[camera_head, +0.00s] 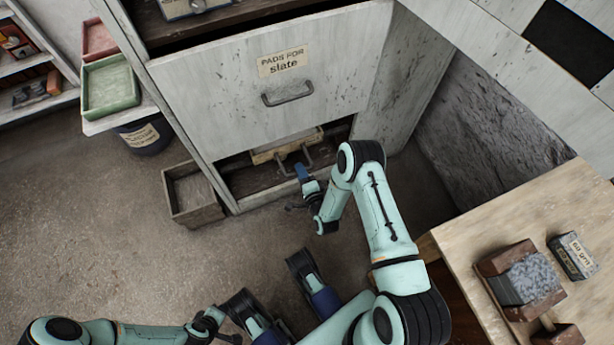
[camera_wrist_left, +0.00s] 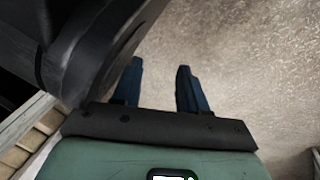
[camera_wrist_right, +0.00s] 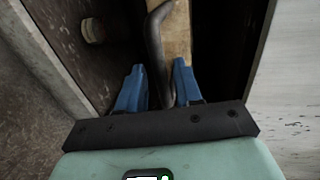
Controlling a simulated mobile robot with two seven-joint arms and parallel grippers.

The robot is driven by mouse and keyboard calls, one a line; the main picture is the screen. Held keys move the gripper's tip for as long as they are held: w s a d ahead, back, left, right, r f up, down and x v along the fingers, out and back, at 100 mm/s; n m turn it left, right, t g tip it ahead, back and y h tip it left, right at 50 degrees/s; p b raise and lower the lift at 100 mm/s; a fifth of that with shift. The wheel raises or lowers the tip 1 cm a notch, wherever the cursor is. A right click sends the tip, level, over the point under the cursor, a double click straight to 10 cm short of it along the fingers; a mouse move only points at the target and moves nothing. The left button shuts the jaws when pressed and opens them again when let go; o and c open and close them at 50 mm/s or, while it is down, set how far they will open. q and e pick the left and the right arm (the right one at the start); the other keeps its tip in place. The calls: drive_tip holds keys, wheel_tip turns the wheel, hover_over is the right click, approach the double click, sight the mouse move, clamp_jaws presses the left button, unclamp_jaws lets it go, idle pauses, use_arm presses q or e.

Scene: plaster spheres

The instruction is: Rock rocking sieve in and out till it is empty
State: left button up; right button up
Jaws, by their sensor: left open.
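The rocking sieve (camera_head: 287,144), a pale wooden frame with a dark bent handle (camera_head: 307,157), sits in the low opening of the cabinet; what it holds cannot be seen. My right gripper (camera_head: 302,172) is at the handle. In the right wrist view the handle (camera_wrist_right: 156,38) runs between the two blue fingers (camera_wrist_right: 158,85), near the right one, with a gap to the left one; the fingers stand apart. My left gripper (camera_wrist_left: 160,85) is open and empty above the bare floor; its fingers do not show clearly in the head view.
A drawer front (camera_head: 270,85) labelled "PADS FOR slate" is above the opening. A wooden box (camera_head: 222,211) stands on the floor to its left. Green (camera_head: 110,88) and red (camera_head: 97,38) trays are at the upper left. A workbench (camera_head: 470,238) with blocks is at the right.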

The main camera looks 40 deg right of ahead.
use_arm(q)
drive_tip(key=shift+h, duration=0.3)
drive_tip(key=shift+s+d+r+p, duration=0.1)
drive_tip(key=shift+d+r+p, duration=0.25)
drive_tip(key=shift+r+p, duration=0.35)
drive_tip(key=shift+s+d+r+p, duration=0.1)
drive_tip(key=shift+d+r+p, duration=0.3)
drive_tip(key=shift+r, duration=0.55)
drive_tip(key=shift+d+r+p, duration=0.3)
drive_tip(key=shift+r+p, duration=0.3)
drive_tip(key=shift+r, duration=0.2)
use_arm(e)
drive_tip(key=v, duration=1.3)
